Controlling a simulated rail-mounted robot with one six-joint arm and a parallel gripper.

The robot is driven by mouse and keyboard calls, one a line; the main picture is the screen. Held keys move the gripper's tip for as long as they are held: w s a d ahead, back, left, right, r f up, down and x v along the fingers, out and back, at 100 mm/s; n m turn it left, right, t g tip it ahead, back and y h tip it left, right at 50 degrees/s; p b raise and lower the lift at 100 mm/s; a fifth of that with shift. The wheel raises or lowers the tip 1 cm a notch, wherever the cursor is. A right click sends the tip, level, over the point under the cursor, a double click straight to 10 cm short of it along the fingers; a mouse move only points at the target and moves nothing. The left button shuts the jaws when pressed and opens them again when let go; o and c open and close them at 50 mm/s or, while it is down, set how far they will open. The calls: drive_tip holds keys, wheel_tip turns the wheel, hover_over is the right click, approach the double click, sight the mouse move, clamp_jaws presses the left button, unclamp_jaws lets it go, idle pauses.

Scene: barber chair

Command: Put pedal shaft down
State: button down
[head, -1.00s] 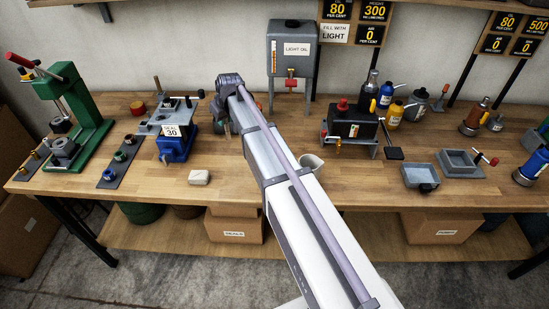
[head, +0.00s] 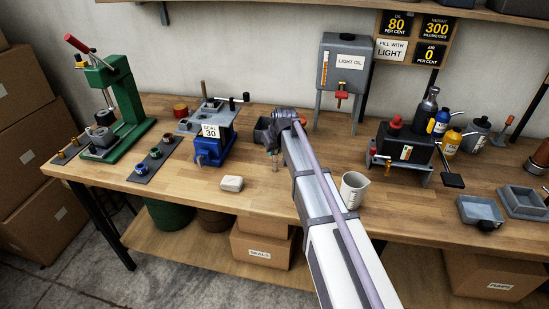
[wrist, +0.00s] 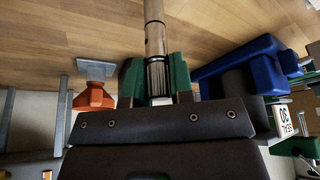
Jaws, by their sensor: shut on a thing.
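The pedal shaft (wrist: 154,35) is a slim metal rod with a brownish-grey end and a ridged section, seen in the wrist view. My gripper (wrist: 156,78) is shut on it, with a green fingertip on each side of the ridged section. The shaft's far end runs out of the top of that view. In the head view my gripper (head: 274,150) is over the bench (head: 200,205), right of the blue fixture (head: 210,150) labelled 30. A small tip shows below it there. I cannot tell whether the shaft touches the bench.
A green press (head: 115,100) and a strip of coloured rings (head: 157,163) stand left. A pale block (head: 232,183) lies in front and a beaker (head: 354,190) stands right of my arm.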

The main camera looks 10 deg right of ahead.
drive_tip(key=shift+r, duration=0.1)
drive_tip(key=c, duration=1.5)
unclamp_jaws()
drive_tip(key=shift+f, duration=0.25)
drive_tip(key=o, duration=0.5)
drive_tip(key=shift+r, duration=0.1)
